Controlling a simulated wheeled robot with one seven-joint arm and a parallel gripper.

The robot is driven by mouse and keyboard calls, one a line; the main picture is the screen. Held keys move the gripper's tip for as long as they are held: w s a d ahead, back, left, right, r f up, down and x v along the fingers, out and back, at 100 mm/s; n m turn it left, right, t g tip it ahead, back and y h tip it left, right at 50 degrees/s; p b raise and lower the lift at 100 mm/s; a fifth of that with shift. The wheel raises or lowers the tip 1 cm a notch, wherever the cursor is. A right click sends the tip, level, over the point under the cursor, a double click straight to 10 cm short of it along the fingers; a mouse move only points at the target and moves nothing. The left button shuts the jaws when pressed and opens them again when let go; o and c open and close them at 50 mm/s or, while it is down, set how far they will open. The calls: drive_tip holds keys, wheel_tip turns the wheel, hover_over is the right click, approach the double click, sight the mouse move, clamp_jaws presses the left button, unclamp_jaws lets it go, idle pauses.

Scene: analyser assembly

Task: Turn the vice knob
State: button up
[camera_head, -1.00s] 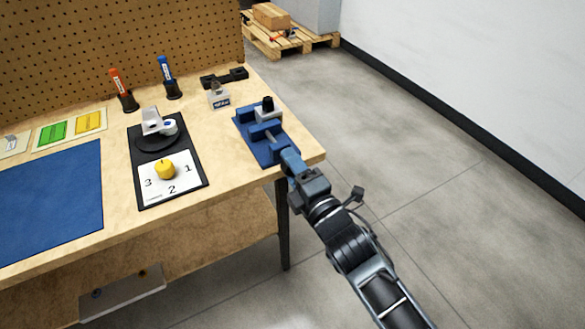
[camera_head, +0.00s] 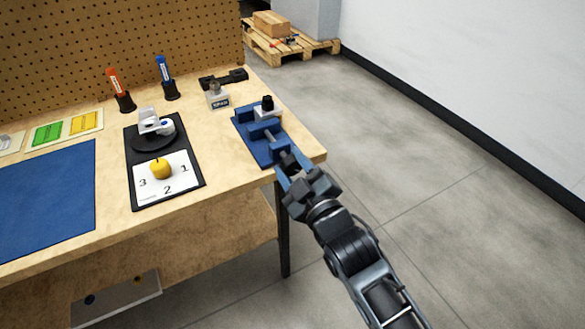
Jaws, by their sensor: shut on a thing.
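The blue vice (camera_head: 249,126) stands near the right end of the workbench, with a grey part with a black top (camera_head: 267,108) in it. Its screw runs toward the front right edge, where the dark vice knob (camera_head: 288,162) shows between my fingers. My gripper (camera_head: 285,168) is shut on the knob, at the bench's right corner. The gripper fingers hide part of the knob.
A black board with a yellow knob (camera_head: 161,168) and numbers lies left of the vice. A small grey block (camera_head: 218,96), a black bracket (camera_head: 224,79) and two markers in holders stand behind. A blue mat (camera_head: 50,200) lies at left. Floor at right is clear.

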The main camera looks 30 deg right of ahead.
drive_tip(key=m, duration=0.6)
drive_tip(key=shift+m, duration=0.3)
drive_tip(key=m+p, duration=0.3)
drive_tip(key=m, duration=0.3)
drive_tip(key=shift+g, duration=0.3)
drive_tip(key=m+p, duration=0.2)
drive_tip(key=m, duration=0.4)
drive_tip(key=shift+m+p, duration=0.3)
drive_tip(key=m, duration=0.6)
drive_tip(key=shift+f+p, duration=0.1)
drive_tip(key=shift+p, duration=0.25)
drive_tip(key=m, duration=0.5)
drive_tip(key=shift+y, duration=0.4)
drive_tip(key=m, duration=1.2)
drive_tip(key=shift+m, duration=0.4)
drive_tip(key=m, duration=0.5)
drive_tip(key=shift+m, duration=0.4)
